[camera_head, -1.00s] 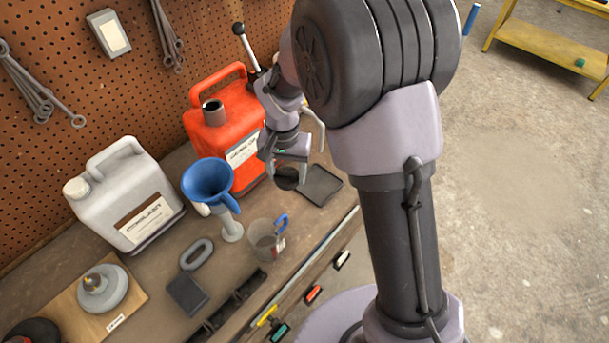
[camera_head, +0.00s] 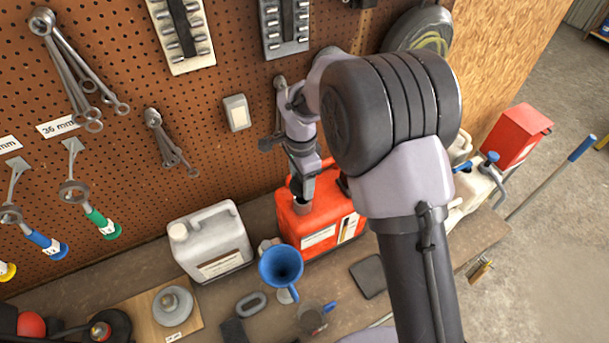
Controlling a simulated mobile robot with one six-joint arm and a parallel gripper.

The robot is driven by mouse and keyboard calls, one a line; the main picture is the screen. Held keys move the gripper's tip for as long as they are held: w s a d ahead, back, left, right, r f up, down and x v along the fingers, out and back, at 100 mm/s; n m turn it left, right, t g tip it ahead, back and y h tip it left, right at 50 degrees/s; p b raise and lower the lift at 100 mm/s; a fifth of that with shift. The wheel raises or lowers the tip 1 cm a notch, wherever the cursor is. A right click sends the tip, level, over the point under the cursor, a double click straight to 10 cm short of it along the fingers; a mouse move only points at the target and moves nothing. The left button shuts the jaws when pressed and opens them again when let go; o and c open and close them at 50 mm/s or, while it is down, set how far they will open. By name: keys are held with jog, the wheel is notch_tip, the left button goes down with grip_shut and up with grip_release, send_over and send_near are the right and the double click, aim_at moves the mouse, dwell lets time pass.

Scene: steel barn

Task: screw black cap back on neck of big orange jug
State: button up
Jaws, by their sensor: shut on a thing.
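The big orange jug (camera_head: 329,209) stands upright on the bench against the pegboard, partly behind my arm. Its grey-brown neck (camera_head: 302,208) shows at the top left of the jug. My gripper (camera_head: 303,192) points down directly over the neck, very close to it. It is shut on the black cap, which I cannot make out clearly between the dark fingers. I cannot tell whether the cap touches the neck.
A blue funnel (camera_head: 281,266) stands close in front of the jug. A white-grey jug (camera_head: 209,245) is to its left. A dark square pad (camera_head: 369,276) lies at front right. The pegboard (camera_head: 215,165) with hanging wrenches is close behind my gripper.

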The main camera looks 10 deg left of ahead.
jog(key=f, duration=0.1)
jog(key=w+f, duration=0.1)
jog(key=shift+w+f+b, duration=0.1)
jog(key=shift+f+b, duration=0.3)
jog(key=shift+f, duration=0.15)
jog(key=shift+s+r, duration=0.2)
jog(key=shift+s, duration=0.2)
jog(key=shift+w+f, duration=0.1)
jog(key=shift+w, duration=0.3)
jog(key=shift+s+b, duration=0.2)
jog(key=shift+b, duration=0.3)
jog(key=shift+f+b, duration=0.8)
jog(key=shift+b, duration=0.1)
jog(key=shift+f+b, duration=0.7)
jog(key=shift+f, duration=0.05)
